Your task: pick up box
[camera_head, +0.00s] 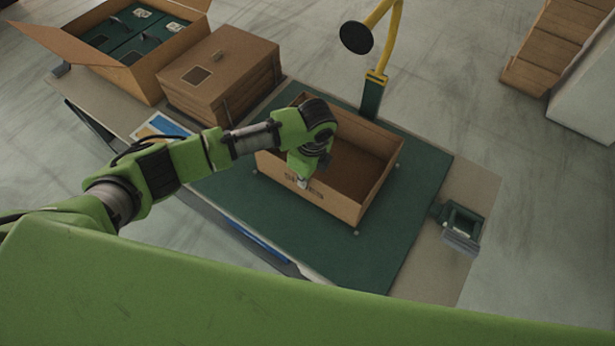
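An open cardboard box (365,165) with dark lettering on its near wall sits on the green mat (400,235) of the table. Its inside looks empty where I can see it. My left arm comes in from the left, and my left gripper (302,181) is at the box's near left wall, pointing down at the rim. The wrist hides part of the box's left side. The fingers are too small and covered to tell whether they are open or closed on the wall. My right gripper is not in view.
A larger open carton (130,45) with green boxes and a closed brown box (222,75) stand at the table's back left. A yellow post with a black disc (356,37) rises behind the box. A green holder (462,222) is at the right edge. Wooden steps (550,50) stand far right.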

